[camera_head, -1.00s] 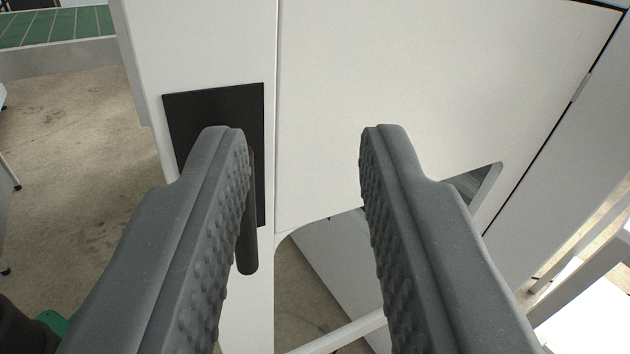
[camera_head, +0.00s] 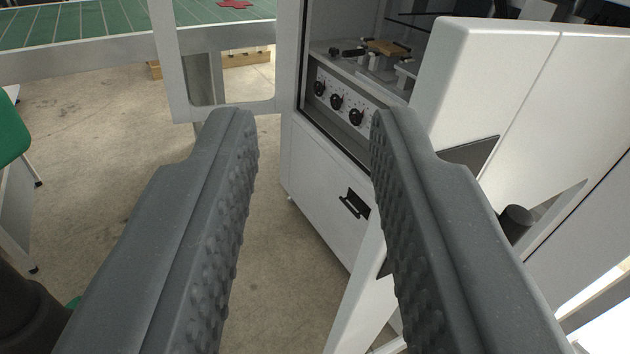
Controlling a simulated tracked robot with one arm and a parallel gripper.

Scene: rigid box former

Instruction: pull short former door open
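The white former door (camera_head: 480,75) stands swung out at the right, seen at a steep angle, with the machine's interior open to its left. A dark plate (camera_head: 475,153) is on the door, partly hidden by my right finger. The black handle (camera_head: 515,217) shows just to the right of that finger; most of it is hidden. My gripper (camera_head: 309,120) is open, with nothing visible between its fingers. Its right finger overlaps the door in the picture; I cannot tell whether they touch.
The former's cabinet (camera_head: 325,190) has a row of black knobs (camera_head: 337,101) and a small black drawer handle (camera_head: 354,204). A white framed panel (camera_head: 225,38) stands to the left. A green conveyor (camera_head: 75,25) is behind. Bare floor (camera_head: 110,130) lies at left.

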